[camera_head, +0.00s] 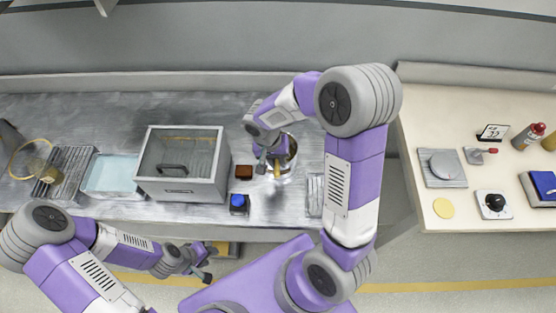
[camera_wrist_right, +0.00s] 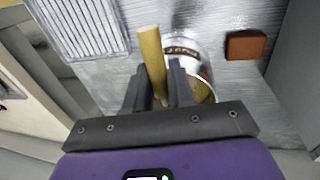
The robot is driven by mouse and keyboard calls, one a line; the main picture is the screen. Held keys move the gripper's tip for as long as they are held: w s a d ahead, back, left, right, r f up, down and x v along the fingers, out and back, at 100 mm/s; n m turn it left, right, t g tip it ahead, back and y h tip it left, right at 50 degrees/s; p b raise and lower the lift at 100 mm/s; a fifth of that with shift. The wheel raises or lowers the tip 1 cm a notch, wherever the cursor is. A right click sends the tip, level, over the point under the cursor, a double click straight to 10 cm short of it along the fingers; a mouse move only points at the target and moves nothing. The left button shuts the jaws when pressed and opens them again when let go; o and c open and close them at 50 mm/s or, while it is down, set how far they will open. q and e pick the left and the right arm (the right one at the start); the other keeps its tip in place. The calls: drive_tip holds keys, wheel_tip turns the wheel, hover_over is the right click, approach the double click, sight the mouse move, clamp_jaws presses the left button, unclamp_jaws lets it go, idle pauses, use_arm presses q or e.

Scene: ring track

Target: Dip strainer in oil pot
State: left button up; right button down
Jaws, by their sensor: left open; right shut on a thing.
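The oil pot (camera_head: 289,168) is a shiny metal vessel on the steel counter, partly hidden by my right arm. In the right wrist view, the pot (camera_wrist_right: 187,46) shows its lettered side, with a yellowish inside at its lower right. My right gripper (camera_head: 268,165) is at the pot's left side, shut on the strainer's tan rod-like handle (camera_wrist_right: 150,50). The strainer's head is hidden, so I cannot tell whether it is in the oil. My left gripper (camera_head: 198,274) is open and empty, low in front of the counter.
A blue tray (camera_head: 113,174) is further left. A cream side table (camera_head: 475,150) holds several items.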

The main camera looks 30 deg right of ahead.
idle(0.3)
wheel_tip(320, 180, up, 13)
drive_tip(key=p, duration=0.9)
idle(0.6)
idle(1.2)
wheel_tip(320, 180, up, 4)
drive_tip(key=p, duration=0.3)
drive_tip(key=shift+f, duration=0.25)
idle(0.3)
